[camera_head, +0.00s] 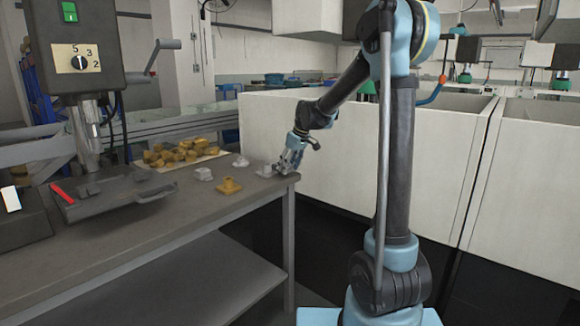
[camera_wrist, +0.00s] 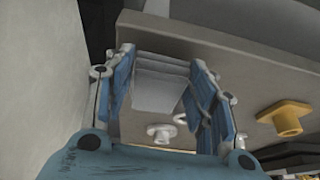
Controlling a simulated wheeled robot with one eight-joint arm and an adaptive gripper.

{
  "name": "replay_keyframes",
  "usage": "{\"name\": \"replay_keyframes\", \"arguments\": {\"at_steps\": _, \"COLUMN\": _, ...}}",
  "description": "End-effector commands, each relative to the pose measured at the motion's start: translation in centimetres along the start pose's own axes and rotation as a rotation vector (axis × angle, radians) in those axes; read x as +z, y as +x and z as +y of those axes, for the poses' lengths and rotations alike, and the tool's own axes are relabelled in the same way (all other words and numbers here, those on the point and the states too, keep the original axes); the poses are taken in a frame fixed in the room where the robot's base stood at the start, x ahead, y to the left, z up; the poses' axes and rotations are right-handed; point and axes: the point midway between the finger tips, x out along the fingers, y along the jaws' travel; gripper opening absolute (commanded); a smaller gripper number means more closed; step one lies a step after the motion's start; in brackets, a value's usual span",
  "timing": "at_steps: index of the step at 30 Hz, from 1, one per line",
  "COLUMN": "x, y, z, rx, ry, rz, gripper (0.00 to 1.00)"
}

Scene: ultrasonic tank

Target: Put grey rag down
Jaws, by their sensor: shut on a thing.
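The grey rag (camera_wrist: 158,88) shows in the wrist view as a pale folded stack between the two blue fingers. My gripper (camera_wrist: 162,75) is shut on it. In the head view my gripper (camera_head: 290,157) is low at the right end of the grey table (camera_head: 190,232), by its front right corner. The rag is too small there to tell from the fingers. I cannot tell whether the rag touches the table top.
A yellow flanged part (camera_head: 229,186) and a pale part (camera_head: 203,174) stand left of my gripper. A pile of yellow parts (camera_head: 180,152) lies farther back. A machine (camera_head: 75,50) occupies the left. White tanks (camera_head: 430,150) stand right. The front tabletop is bare.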

Motion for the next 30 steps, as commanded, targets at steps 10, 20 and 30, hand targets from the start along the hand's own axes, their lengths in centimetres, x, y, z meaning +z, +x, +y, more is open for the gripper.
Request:
{"name": "replay_keyframes", "arguments": {"at_steps": 10, "x": 0.0, "y": 0.1, "z": 0.0, "rx": 0.0, "ry": 0.0, "rz": 0.0, "gripper": 0.71}}
{"name": "replay_keyframes", "arguments": {"at_steps": 20, "x": -0.3, "y": -0.8, "z": 0.0, "rx": 0.0, "ry": 0.0, "rz": 0.0, "gripper": 0.71}}
{"name": "replay_keyframes", "arguments": {"at_steps": 30, "x": -0.3, "y": -7.0, "z": -0.1, "rx": 0.0, "ry": 0.001, "rz": 0.0, "gripper": 0.71}}
